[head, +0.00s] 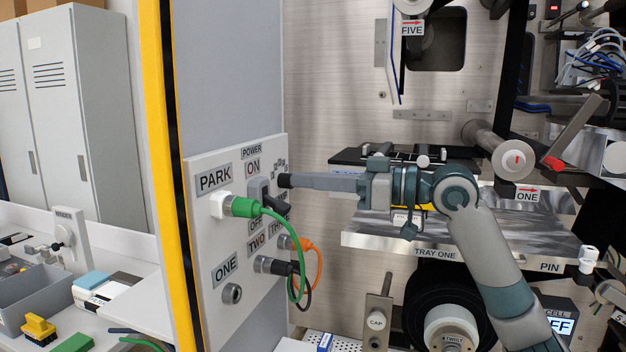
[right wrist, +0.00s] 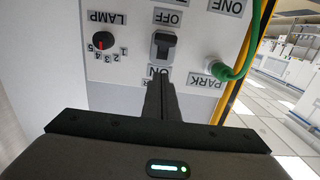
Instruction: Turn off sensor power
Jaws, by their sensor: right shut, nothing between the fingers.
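The sensor power switch (head: 278,206) is on the white panel (head: 207,262), between the ON label (head: 253,167) and the OFF label (head: 255,226). In the right wrist view the fingers (right wrist: 160,88) partly cover the ON label. I cannot tell whether they touch. My left gripper is not in view.
A green cable plug (head: 240,207) sits by PARK, left of the switch. Orange (head: 302,244) and black (head: 275,265) plugs are below it. A lamp dial (right wrist: 104,41) is beside the switch. A yellow post edge (head: 170,180) runs left of the panel; tray one (head: 450,252) stands right.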

